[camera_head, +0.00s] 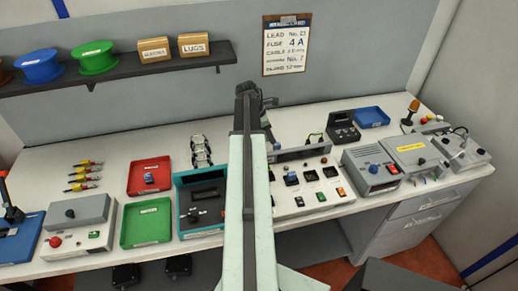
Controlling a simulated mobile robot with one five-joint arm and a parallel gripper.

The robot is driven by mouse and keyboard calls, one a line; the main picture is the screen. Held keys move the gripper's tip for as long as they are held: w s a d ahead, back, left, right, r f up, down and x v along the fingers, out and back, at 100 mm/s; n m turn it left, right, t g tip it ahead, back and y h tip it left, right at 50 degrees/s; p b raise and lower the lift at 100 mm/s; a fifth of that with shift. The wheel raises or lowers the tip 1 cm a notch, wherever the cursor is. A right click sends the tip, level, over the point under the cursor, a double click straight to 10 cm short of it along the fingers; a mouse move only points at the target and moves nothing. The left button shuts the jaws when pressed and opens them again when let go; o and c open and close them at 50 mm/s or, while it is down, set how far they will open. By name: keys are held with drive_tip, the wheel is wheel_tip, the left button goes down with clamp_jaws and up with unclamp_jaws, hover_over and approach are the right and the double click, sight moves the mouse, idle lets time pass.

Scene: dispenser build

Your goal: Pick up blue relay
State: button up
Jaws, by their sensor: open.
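A small blue block (150,178), which looks like the blue relay, lies in the red tray (140,190) on the bench, left of my arm. It is small in the picture, and its label or pins cannot be made out. My pale arm rises through the middle of the view, with its dark upper end in front of the back wall. My gripper (268,122) shows only partly behind the arm, to the right of the red tray and apart from it. It is open, and I see nothing in it.
A green tray (146,225) sits in front of the red tray. A teal-framed box (201,203) stands to its right, and a grey box (77,228) to the left. Yellow-tagged tools (84,176) lie left of the red tray. A shelf (120,68) with spools hangs above.

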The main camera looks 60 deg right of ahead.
sight(277, 144)
drive_tip(key=b+x, duration=0.2)
drive_tip(key=x, duration=0.1)
drive_tip(key=shift+d+f, duration=0.1)
drive_tip(key=shift+d, duration=0.2)
drive_tip(key=b+x, duration=0.5)
drive_tip(key=shift+s, duration=0.3)
clamp_jaws()
